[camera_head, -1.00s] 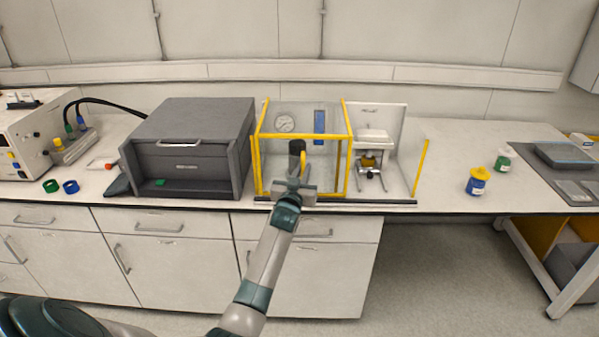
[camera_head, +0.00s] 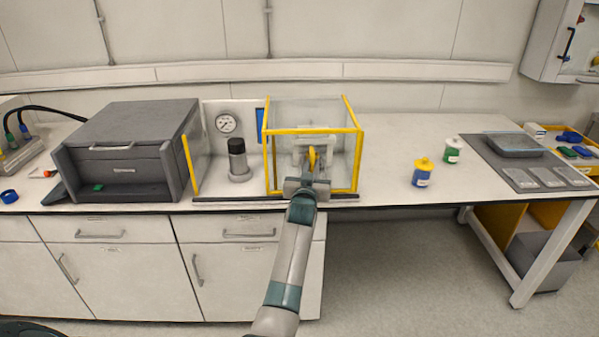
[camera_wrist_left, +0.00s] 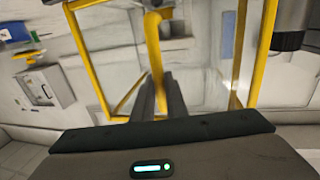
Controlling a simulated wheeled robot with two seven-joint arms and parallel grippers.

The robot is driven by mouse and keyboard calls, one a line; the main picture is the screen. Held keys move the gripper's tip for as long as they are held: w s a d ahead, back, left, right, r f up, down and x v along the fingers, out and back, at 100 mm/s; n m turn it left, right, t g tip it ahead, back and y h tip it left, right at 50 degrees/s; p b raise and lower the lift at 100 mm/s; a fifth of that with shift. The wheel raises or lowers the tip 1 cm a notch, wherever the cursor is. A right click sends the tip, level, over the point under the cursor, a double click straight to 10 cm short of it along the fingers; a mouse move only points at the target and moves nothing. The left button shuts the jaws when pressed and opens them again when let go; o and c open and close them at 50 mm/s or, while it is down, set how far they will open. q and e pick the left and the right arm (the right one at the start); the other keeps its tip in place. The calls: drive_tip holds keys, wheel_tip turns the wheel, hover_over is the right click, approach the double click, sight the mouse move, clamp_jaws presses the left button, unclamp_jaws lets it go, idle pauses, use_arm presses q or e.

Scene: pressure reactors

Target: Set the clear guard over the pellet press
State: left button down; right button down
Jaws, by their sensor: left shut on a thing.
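The clear guard (camera_head: 283,131) is a see-through box with yellow edges, standing at the right end of a dark rail (camera_head: 235,202) on the bench. My right gripper is not in view.
A black-topped cylinder (camera_head: 238,160) stands uncovered left of the guard, below a gauge (camera_head: 226,123). A yellow post (camera_head: 189,165) is at the rail's left end. A grey box (camera_head: 125,150) is further left. Blue (camera_head: 421,176) and green (camera_head: 452,152) jars stand right, with clear bench between.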

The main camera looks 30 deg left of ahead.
use_arm(q)
drive_tip(key=shift+w+d, duration=0.3)
drive_tip(key=shift+d, duration=0.2)
drive_tip(key=shift+w+d, duration=0.3)
drive_tip(key=shift+d, duration=0.3)
drive_tip(key=shift+r, duration=0.1)
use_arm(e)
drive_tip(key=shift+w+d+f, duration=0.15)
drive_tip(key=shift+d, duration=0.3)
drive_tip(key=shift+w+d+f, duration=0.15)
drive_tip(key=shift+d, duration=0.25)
use_arm(q)
drive_tip(key=c, duration=2)
unclamp_jaws()
drive_tip(key=shift+w+d, duration=0.1)
drive_tip(key=shift+d, duration=0.05)
drive_tip(key=shift+c, duration=0.2)
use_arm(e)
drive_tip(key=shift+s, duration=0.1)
